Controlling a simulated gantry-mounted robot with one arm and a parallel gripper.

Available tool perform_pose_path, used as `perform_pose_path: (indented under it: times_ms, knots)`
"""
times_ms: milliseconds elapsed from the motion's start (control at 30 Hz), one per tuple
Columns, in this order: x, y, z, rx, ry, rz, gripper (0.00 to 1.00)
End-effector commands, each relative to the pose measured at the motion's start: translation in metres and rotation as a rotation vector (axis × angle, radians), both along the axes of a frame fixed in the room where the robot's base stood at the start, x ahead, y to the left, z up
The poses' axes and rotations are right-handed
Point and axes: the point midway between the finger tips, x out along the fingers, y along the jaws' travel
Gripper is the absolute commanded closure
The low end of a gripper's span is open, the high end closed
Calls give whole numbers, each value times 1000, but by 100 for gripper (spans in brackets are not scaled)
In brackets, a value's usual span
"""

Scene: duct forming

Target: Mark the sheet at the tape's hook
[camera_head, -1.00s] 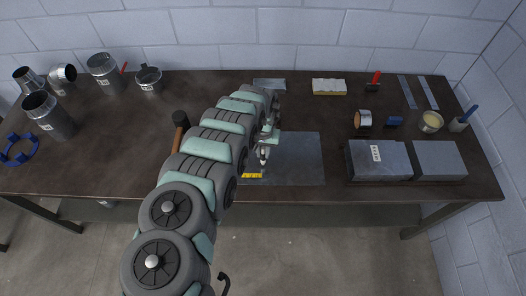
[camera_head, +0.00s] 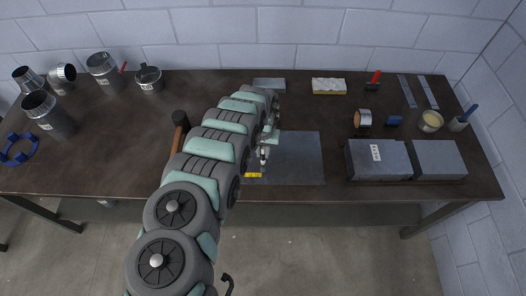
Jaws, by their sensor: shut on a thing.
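The grey metal sheet (camera_head: 300,160) lies flat on the dark bench near its front edge. A short yellow strip, seemingly the tape (camera_head: 253,175), shows at the sheet's front left edge, partly hidden behind my arm. Its hook is too small to make out. My gripper (camera_head: 264,154) is over the left part of the sheet, just behind the tape. It is shut on a small light-and-dark thing, too small to identify. I cannot tell whether that thing touches the sheet.
A hammer (camera_head: 181,122) lies left of my arm. Grey metal blocks (camera_head: 380,160) stand right of the sheet. A tape roll (camera_head: 363,118), blue item (camera_head: 395,120), tin (camera_head: 430,122) and brush cup (camera_head: 459,124) are at the right. Metal duct pieces (camera_head: 104,70) stand at the left.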

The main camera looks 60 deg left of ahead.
Motion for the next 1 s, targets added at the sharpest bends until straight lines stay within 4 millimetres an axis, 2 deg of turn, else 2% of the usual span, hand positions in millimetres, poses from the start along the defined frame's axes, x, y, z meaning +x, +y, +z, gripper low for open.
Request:
perform_pose_path:
  times_ms: [567,1000]
  knots:
    - [0,-1,-1,0,0,0,100]
    - [1,0,31,1,0,-2,100]
